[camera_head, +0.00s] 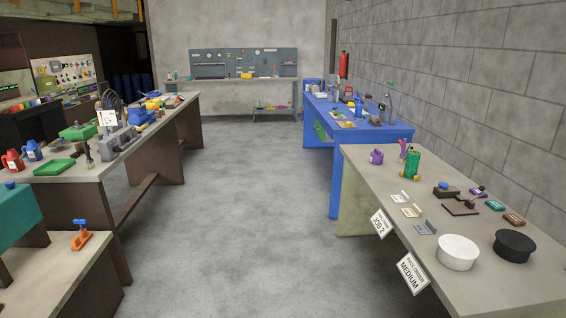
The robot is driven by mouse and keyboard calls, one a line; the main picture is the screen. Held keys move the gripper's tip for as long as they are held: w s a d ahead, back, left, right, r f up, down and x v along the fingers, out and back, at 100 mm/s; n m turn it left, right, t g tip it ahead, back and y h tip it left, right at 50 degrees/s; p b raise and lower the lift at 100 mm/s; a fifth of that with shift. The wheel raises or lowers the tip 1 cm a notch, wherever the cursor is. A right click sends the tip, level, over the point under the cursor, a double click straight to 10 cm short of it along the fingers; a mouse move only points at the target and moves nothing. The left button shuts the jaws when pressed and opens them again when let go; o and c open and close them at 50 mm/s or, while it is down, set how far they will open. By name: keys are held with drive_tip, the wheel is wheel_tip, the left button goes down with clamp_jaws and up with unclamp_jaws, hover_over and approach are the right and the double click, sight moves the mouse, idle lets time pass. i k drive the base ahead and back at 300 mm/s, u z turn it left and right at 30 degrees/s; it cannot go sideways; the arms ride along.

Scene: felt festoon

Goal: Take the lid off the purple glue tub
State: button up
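A small purple container (376,157) stands upright at the far left corner of the grey bench on the right. It looks like a tub or jug, and it is too small for me to tell its lid from its body. A second purple thing (478,192), low and flat, lies near the wall side of the same bench. My gripper is not in view.
The grey bench (400,252) also holds a green cylinder (413,164), a white round tub (457,252), a black round tub (514,246) and small parts. A blue bench (400,133) stands behind it. The floor (240,210) between the bench rows is clear.

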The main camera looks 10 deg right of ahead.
sight(377, 153)
drive_tip(key=u, duration=0.05)
drive_tip(key=i, duration=3.8)
drive_tip(key=z, duration=0.1)
